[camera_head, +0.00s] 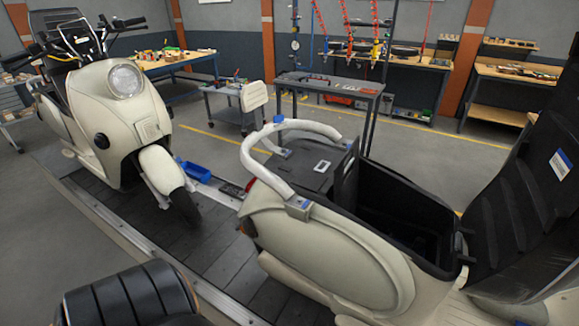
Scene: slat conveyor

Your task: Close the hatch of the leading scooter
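Two cream scooters stand in line on the slat conveyor. The right one (335,250) shows its tail to me and its front lies out of the picture at right; from the way both face, it is the leading one. Its hatch, a black ribbed seat panel (515,190), stands steeply raised at the right. The black storage well (405,215) below is open. A pale curved grab rail (262,165) rings the black rear deck (310,165). The other scooter (115,120) stands behind it at left, facing right towards it. Neither of my grippers is in view.
The dark slatted conveyor (215,240) runs diagonally between metal edges. A dark table (330,88) and a cart (235,105) stand behind, with workbenches along the wall. A ribbed black padded shape (130,295) fills the bottom left.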

